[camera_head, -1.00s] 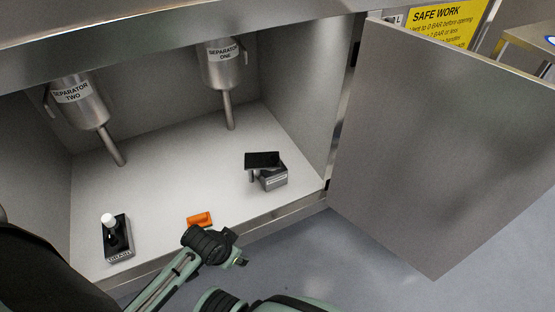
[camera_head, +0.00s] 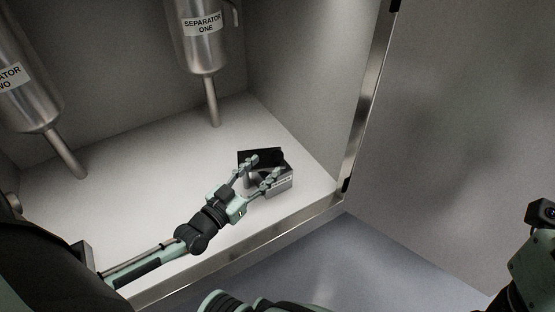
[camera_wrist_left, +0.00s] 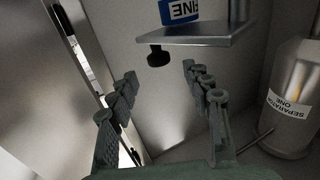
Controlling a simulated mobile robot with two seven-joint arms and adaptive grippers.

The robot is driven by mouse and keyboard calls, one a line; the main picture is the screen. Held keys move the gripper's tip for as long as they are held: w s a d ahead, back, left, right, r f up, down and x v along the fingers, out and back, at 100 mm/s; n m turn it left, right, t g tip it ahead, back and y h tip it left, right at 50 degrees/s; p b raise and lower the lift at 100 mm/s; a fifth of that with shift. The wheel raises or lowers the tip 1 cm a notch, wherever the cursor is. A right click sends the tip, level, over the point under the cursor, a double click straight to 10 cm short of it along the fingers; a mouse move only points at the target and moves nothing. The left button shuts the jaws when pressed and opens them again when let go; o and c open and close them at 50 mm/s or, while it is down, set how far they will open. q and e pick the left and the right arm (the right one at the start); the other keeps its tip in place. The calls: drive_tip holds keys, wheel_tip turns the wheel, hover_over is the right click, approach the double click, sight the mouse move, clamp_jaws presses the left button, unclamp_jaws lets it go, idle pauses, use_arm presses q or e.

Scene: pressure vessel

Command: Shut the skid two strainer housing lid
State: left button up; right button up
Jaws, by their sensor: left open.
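A small grey box (camera_head: 281,186) with a tilted black plate (camera_head: 262,155) over it stands on the cabinet floor near the front right. It looks like a housing with its lid raised; its label is too small to read. My left gripper (camera_head: 261,168) is open, its fingers over the box and partly covering it and the plate. In the left wrist view the open fingers (camera_wrist_left: 160,80) have nothing between them. Beyond them are a grey plate (camera_wrist_left: 205,38), a black knob (camera_wrist_left: 158,55) and a blue part labelled FINE (camera_wrist_left: 179,9).
The vessel marked SEPARATOR ONE (camera_head: 203,40) hangs at the back with a pipe below it. A second vessel (camera_head: 28,90) hangs at the left. The cabinet door (camera_head: 455,130) stands open at the right. A metal sill (camera_head: 300,222) edges the cabinet floor.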

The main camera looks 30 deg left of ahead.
sight(274, 158)
use_arm(q)
drive_tip(key=w, duration=0.2)
drive_tip(key=w+b, duration=0.1)
drive_tip(key=w, duration=0.1)
drive_tip(key=w+d, duration=0.1)
drive_tip(key=w, duration=0.1)
drive_tip(key=shift+w, duration=0.4)
clamp_jaws()
